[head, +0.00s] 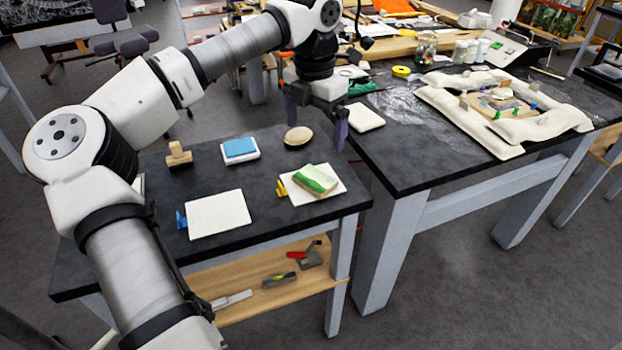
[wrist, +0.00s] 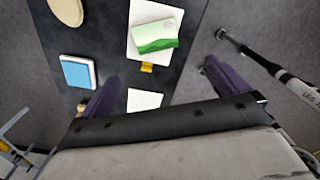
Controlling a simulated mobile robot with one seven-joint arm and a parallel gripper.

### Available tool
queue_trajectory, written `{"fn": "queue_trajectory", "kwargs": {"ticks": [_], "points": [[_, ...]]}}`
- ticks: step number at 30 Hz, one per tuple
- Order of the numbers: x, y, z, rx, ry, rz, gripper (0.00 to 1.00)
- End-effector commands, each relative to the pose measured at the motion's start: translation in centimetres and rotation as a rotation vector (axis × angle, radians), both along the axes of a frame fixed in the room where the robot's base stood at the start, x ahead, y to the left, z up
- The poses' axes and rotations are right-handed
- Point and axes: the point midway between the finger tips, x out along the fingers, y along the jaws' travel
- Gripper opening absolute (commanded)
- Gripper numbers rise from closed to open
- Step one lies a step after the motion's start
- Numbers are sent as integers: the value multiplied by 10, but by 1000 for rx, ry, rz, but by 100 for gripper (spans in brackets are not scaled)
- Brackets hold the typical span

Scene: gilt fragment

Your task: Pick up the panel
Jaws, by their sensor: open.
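The panel (head: 316,180) is a small block with a green and pale painted top face and a light brown edge. It lies at an angle on a white pad (head: 298,198) near the right front of the small dark table. In the wrist view the panel (wrist: 158,33) shows at the top centre, on the white pad (wrist: 143,10) with a yellow clip at its edge. My gripper (head: 316,122) hangs above the table's back right side, higher than the panel and apart from it. In the wrist view its purple fingers (wrist: 161,71) are spread wide with nothing between them.
Another white pad (head: 218,214) with a blue clip lies left of the panel. A blue sponge-like block (head: 240,149), an oval tan object (head: 298,137) and a wooden stamp-like block (head: 179,157) stand behind. A larger dark table (head: 420,150) stands to the right.

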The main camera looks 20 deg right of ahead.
Motion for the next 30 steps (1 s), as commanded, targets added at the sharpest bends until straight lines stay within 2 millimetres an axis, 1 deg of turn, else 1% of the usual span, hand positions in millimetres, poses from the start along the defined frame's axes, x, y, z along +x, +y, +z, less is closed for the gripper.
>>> {"fn": "queue_trajectory", "kwargs": {"ticks": [2,9,12,20,27,30], "points": [[1,2,-10,9,0,3,100],[0,1,-57,4,3,0,100],[0,1,-71,4,2,0,100],[1,2,-91,3,4,0,100],[5,4,-125,1,3,-1,100],[5,4,-133,1,2,-1,100]]}}
